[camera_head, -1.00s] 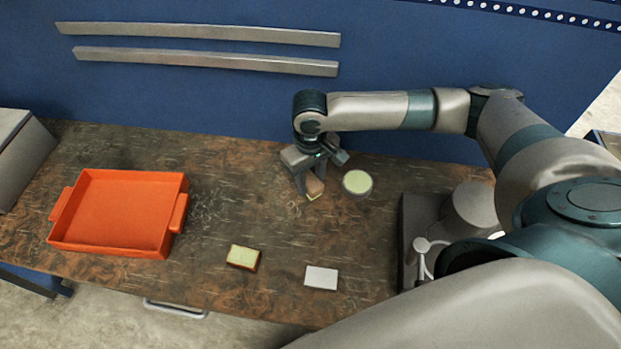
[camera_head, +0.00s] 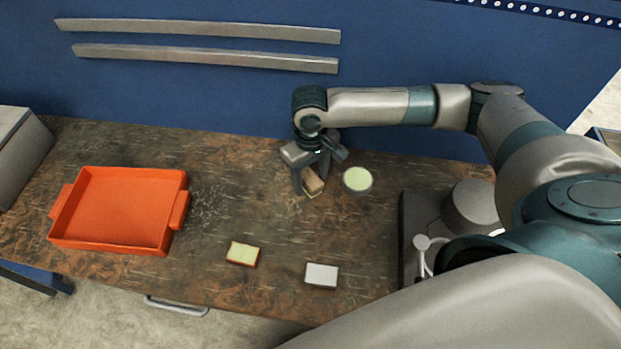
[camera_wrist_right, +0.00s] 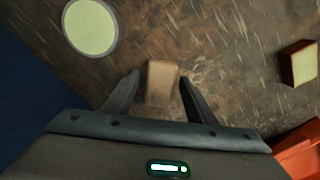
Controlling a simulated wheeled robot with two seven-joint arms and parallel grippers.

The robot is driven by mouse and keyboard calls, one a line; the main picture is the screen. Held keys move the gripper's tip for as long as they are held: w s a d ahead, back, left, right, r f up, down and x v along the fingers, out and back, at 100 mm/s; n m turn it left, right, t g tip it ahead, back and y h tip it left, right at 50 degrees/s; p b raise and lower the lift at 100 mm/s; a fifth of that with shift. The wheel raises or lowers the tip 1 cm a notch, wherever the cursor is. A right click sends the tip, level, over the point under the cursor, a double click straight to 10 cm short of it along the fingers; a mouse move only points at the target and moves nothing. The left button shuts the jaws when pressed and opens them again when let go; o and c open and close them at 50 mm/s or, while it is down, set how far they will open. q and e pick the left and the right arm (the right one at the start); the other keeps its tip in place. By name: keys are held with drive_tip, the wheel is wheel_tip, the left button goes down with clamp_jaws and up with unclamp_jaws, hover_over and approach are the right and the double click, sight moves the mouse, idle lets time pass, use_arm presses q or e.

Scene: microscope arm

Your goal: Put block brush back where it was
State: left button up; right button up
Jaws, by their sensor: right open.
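The block brush, a small brown block with a pale underside (camera_head: 313,181), stands on the table near the back, left of a round pale-green-topped disc. My right gripper (camera_head: 311,184) points down over it, with its fingers on either side. In the right wrist view, the brush (camera_wrist_right: 161,82) lies between the two open fingers (camera_wrist_right: 159,77), with visible gaps beside it. The gripper is open and not clamped on it. My left gripper is not in view.
The round disc (camera_head: 357,180) is close right of the brush; it also shows in the wrist view (camera_wrist_right: 90,27). A yellow-topped block (camera_head: 242,253) and a white-topped block (camera_head: 321,275) lie nearer the front. An orange tray (camera_head: 120,210) is left. The table between is clear.

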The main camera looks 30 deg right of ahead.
sight(311, 179)
wheel_tip(311, 179, up, 12)
drive_tip(key=b, duration=0.2)
drive_tip(key=shift+f+b, duration=0.2)
drive_tip(key=shift+b, duration=0.15)
